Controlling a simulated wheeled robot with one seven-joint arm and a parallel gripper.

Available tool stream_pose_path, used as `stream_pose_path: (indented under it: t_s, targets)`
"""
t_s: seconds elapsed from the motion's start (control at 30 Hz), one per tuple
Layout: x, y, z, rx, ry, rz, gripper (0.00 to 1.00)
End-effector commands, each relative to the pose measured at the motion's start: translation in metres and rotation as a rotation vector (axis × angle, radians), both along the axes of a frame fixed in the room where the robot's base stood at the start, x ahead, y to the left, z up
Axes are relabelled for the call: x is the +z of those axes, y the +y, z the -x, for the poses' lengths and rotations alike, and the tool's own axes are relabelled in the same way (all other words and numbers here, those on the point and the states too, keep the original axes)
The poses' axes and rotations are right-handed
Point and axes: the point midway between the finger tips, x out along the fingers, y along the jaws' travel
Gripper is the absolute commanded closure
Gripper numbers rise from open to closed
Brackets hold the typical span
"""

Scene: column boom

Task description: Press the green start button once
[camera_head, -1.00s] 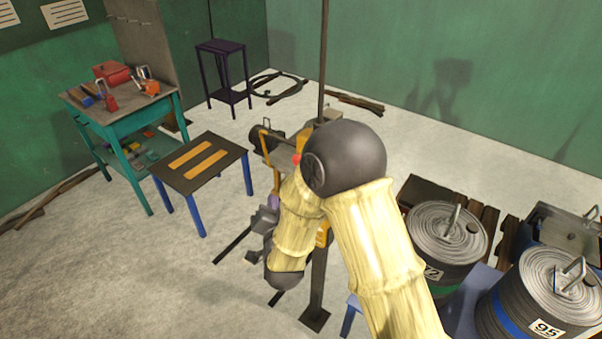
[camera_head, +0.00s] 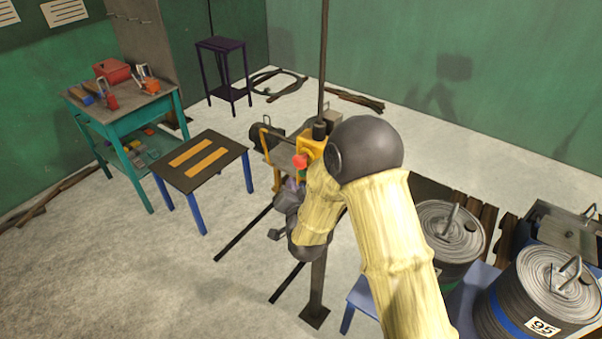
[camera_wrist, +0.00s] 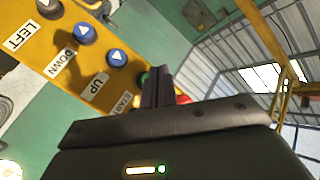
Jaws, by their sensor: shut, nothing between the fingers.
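The yellow control panel (camera_wrist: 100,62) fills the upper left of the wrist view, with labels LEFT, DOWN, UP and START. The green start button (camera_wrist: 143,77) shows only in part, beside the START label, just left of my fingers. My gripper (camera_wrist: 160,71) is shut and empty, its dark fingers pointing up toward the panel. The fingers overlap the button's edge in the picture; I cannot tell whether they touch it. In the head view the panel (camera_head: 315,147) is on the column boom, and my gripper (camera_head: 294,184) is below its red knob.
Blue buttons (camera_wrist: 117,57) sit along the panel beside the green one. The red knob (camera_head: 300,161) shows partly behind my fingers in the wrist view. A small black-topped table (camera_head: 200,160) stands left of the column; cable drums (camera_head: 540,300) stand to the right.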

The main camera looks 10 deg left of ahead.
Motion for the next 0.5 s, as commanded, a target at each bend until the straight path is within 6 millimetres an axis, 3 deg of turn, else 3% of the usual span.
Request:
stream_pose_path:
  t_s: [0.2, 0.5]
  targets:
    - [-0.0005, -0.0052, -0.0118, 0.000, 0.000, 0.001, 1.00]
    - [0.0000, -0.0051, -0.0121, 0.001, -0.001, 0.001, 1.00]
